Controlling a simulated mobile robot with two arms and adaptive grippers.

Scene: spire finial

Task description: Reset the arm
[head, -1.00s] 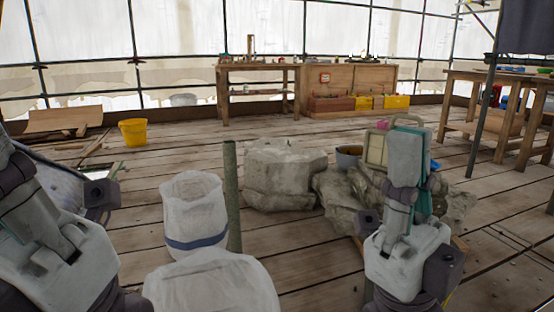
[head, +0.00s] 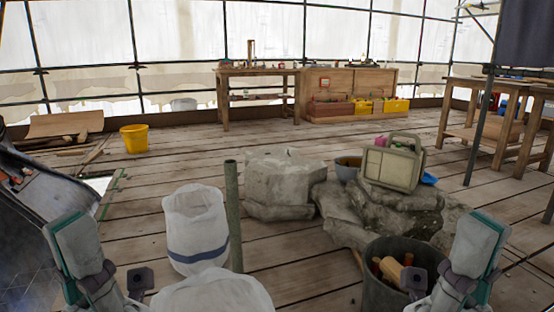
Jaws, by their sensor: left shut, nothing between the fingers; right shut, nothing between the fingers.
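My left gripper (head: 76,246) is low at the left of the head view, its pale, teal-edged fingers pointing up. It is shut and empty. My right gripper (head: 477,246) is low at the right, also pointing up, shut and empty. The two stand wide apart, roughly level and near mirror images. The lower parts of both arms are cut off by the picture's bottom edge.
White sacks (head: 195,228) and a green post (head: 233,215) stand between the grippers. A dark bucket of tools (head: 375,290) is beside the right gripper. Pale stones (head: 283,180) and a beige case (head: 392,168) lie beyond. Floorboards (head: 150,180) are open behind.

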